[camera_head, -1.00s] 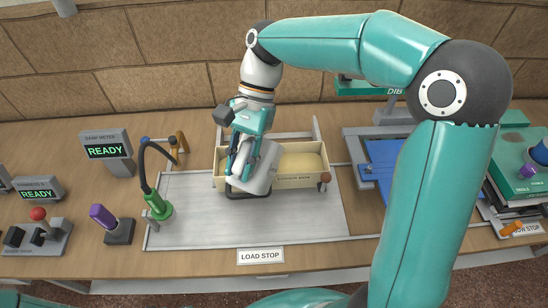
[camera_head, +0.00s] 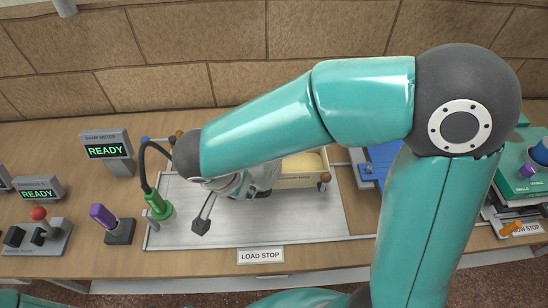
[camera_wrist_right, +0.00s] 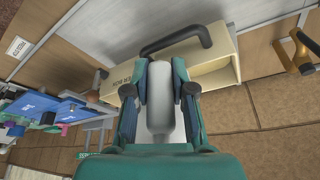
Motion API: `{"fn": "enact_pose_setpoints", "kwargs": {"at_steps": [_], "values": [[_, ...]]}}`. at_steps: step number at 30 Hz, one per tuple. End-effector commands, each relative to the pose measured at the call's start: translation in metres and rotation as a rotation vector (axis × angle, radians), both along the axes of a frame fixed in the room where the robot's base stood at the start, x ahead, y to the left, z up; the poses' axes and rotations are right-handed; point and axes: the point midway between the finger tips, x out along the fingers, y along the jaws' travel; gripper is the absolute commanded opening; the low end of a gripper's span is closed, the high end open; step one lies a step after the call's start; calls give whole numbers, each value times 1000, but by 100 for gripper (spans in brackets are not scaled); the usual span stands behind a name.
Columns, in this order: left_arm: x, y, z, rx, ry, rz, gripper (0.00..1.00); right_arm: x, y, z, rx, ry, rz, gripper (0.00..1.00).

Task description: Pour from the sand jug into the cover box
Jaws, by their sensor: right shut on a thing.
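The cover box (camera_head: 300,182) is a cream open box at the back of the grey mat; my right arm hides its left part in the head view. It also shows in the right wrist view (camera_wrist_right: 220,72), beyond the fingers. My right gripper (camera_wrist_right: 165,85) is shut on the pale grey sand jug (camera_wrist_right: 160,115), which lies between its fingers in front of the box. In the head view, my arm hides most of this gripper and jug. I cannot see the jug's mouth or any sand stream. My left gripper is not in view.
A green bendy-necked lamp-like device (camera_head: 158,205) stands close left of my right wrist. A purple-handled tool (camera_head: 103,217) and a READY meter (camera_head: 106,147) are further left. A blue tray (camera_head: 380,160) lies right of the box.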

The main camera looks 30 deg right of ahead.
Motion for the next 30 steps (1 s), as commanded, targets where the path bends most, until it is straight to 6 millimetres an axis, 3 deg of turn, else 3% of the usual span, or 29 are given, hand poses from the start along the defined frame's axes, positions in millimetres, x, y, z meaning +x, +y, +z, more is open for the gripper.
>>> {"fn": "enact_pose_setpoints", "kwargs": {"at_steps": [11, 24, 30], "values": [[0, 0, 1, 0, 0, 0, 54, 2, -2, -3, -43, -30, -3, 0], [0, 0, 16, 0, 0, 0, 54, 2, -1, 33, -40, -31, -2, 0], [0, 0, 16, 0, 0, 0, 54, 1, -2, 36, -42, -28, -2, 0]]}}
